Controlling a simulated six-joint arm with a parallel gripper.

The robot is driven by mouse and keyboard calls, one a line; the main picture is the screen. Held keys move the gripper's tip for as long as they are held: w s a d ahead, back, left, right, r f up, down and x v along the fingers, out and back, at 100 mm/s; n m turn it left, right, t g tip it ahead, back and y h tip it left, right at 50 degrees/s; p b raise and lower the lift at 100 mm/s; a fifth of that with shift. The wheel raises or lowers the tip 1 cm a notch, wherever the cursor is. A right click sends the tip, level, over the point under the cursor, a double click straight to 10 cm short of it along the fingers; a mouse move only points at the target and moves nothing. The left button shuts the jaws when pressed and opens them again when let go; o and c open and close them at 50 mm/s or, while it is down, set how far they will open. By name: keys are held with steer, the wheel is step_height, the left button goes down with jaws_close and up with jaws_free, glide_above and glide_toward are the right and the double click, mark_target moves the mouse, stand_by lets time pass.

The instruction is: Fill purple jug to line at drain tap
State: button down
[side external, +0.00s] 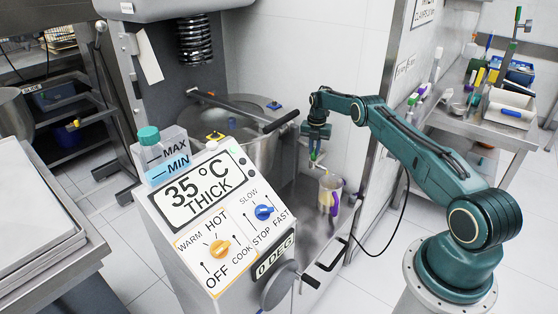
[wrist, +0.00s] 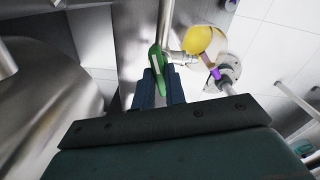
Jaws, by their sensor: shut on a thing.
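The jug (side external: 330,192), pale with purple parts, stands upright under the drain tap beside the mixer bowl. From above in the wrist view, the jug (wrist: 205,42) shows yellow inside and a purple patch on its handle side. Its fill line and exact level cannot be made out. The drain tap (wrist: 178,57) has a metal spout reaching over the jug's near rim. My gripper (side external: 316,148) is above the jug, pointing down. In the wrist view its dark fingers (wrist: 163,88) are shut on the green tap handle (wrist: 157,62). I cannot tell whether liquid is flowing.
The mixer bowl (side external: 250,140) is left of my gripper. The control panel (side external: 225,215), reading 35 °C THICK, stands in front. A side table (side external: 480,125) holds bottles and a tray at right.

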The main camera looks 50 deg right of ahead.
stand_by(0.4)
steer(key=shift+m, duration=2)
steer(key=c, duration=1.2)
jaws_free()
steer(key=shift+c, duration=0.2)
steer(key=shift+r, duration=0.1)
steer(key=shift+r, duration=2.9)
